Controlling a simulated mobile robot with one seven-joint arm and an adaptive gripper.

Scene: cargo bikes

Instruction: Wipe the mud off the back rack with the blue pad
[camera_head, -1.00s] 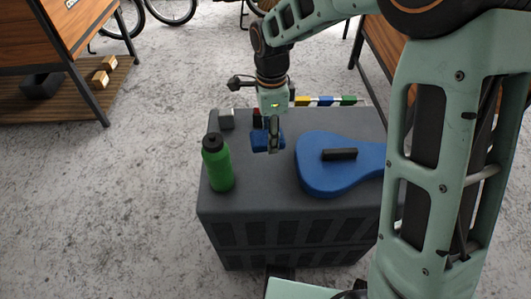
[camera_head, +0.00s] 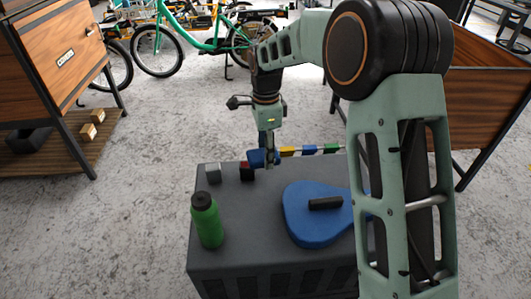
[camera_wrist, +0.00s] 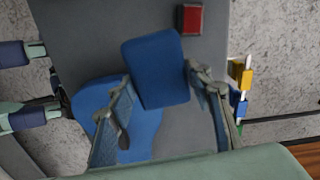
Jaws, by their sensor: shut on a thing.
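My gripper (camera_head: 268,163) is shut on the blue pad (camera_head: 256,158), near the back edge of a dark grey box top. The pad seems raised above the box. In the wrist view the pad (camera_wrist: 157,66) sits between the two fingers of my gripper (camera_wrist: 158,78), tilted slightly. A green bike (camera_head: 190,44) stands in the background with other bikes beside it. I cannot make out which part is the back rack, and no mud can be told.
The dark grey box (camera_head: 245,262) carries a green bottle (camera_head: 207,222), a blue rounded case (camera_head: 308,222), a grey block (camera_head: 213,172) and a dark red block (camera_head: 246,171). A rod with coloured bands (camera_head: 310,150) is behind. Wooden cabinets stand left (camera_head: 58,60) and right (camera_head: 462,105). Floor between is open.

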